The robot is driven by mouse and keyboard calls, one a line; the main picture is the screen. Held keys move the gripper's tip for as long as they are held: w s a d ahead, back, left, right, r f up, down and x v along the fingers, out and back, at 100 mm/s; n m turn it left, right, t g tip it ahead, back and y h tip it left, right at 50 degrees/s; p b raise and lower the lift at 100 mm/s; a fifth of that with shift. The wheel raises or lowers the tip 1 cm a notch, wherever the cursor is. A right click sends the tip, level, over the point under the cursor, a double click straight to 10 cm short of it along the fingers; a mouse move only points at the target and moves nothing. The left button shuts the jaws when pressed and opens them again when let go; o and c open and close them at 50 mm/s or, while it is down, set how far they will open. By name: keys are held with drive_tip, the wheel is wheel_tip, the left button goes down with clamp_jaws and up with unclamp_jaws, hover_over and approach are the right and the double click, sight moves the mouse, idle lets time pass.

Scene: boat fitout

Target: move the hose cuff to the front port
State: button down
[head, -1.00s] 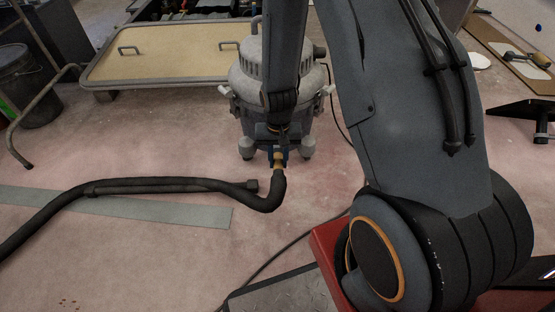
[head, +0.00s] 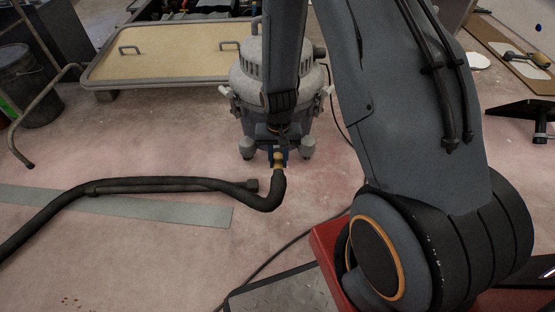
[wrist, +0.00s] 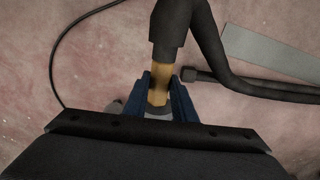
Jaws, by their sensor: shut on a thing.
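The hose cuff (head: 278,166) is a tan, brass-coloured sleeve on the end of a thick black hose (head: 200,185). My gripper (head: 279,155), with blue fingers, is shut on the cuff. In the wrist view, the fingers (wrist: 163,93) hold the tan cuff (wrist: 160,78) from both sides, and the black hose (wrist: 174,28) runs off it. A grey round part (wrist: 158,112) shows just past the cuff between the fingers. The grey shop vacuum (head: 247,84) stands directly behind my gripper. I cannot make out the front port, or whether the cuff touches it.
A flat grey strip (head: 178,211) lies on the floor under the hose. A tan-topped cart (head: 170,55) stands at the back left, with a dark bucket (head: 27,85) beside it. A thin black cable runs over the floor. Bare floor lies at the left front.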

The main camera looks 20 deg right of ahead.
sight(278, 148)
drive_tip(key=shift+w+d, duration=0.25)
drive_tip(key=shift+w, duration=0.55)
drive_tip(key=shift+w+d, duration=0.25)
drive_tip(key=shift+w, duration=0.5)
drive_tip(key=shift+w+d, duration=0.25)
drive_tip(key=shift+w, duration=0.55)
drive_tip(key=shift+w+d, duration=0.1)
drive_tip(key=shift+w, duration=0.15)
drive_tip(key=shift+w+r, duration=0.1)
drive_tip(key=c, duration=1.4)
unclamp_jaws()
drive_tip(key=shift+d, duration=0.15)
drive_tip(key=shift+c, duration=0.2)
drive_tip(key=shift+o, duration=0.3)
drive_tip(key=shift+s+a, duration=0.2)
